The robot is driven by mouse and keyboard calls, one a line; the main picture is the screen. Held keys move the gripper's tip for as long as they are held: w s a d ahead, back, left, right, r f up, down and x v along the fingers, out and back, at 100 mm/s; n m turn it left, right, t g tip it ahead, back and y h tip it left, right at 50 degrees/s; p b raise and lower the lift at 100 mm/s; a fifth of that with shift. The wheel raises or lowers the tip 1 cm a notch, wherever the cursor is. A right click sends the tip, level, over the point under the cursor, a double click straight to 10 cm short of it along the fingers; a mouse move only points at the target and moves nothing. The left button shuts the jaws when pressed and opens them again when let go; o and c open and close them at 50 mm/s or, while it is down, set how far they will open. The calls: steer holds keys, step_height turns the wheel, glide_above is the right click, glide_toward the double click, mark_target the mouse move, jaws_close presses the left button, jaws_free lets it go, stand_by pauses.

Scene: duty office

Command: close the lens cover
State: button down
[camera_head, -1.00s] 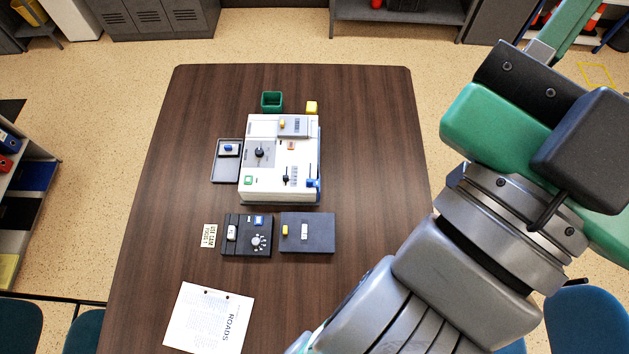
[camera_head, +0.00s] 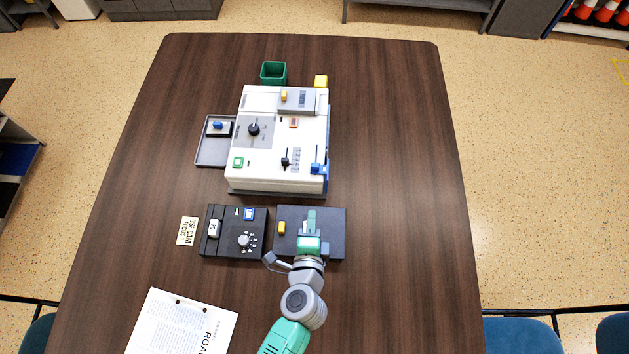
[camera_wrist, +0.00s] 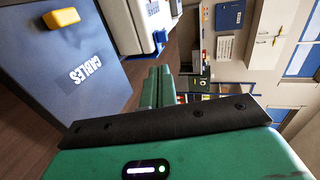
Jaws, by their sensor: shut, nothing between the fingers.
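I cannot tell for certain which part is the lens cover. A black control box (camera_head: 232,251) with a round dial (camera_head: 245,240), a white piece (camera_head: 214,228) and a blue piece (camera_head: 249,213) stands at front left. A dark box (camera_head: 333,248) stands to its right; it has a yellow tab (camera_head: 282,228) and reads "CABLES" in the wrist view (camera_wrist: 100,93). My gripper (camera_head: 311,218) is over this box in the picture, shut and empty, hiding part of its top. Its fingers also show in the wrist view (camera_wrist: 158,88); whether they touch the box is unclear.
A large white machine (camera_head: 258,177) with a black knob, levers and a blue side part stands behind the boxes. A grey tray (camera_head: 211,154), green bin (camera_head: 273,73) and yellow block (camera_head: 321,81) are around it. A sign (camera_head: 187,231) and paper (camera_head: 182,325) lie left. Table right is clear.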

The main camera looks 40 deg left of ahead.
mark_target(315, 169)
steer(key=x, duration=1.4)
steer(key=shift+r+b, duration=0.3)
steer(key=shift+b, duration=0.05)
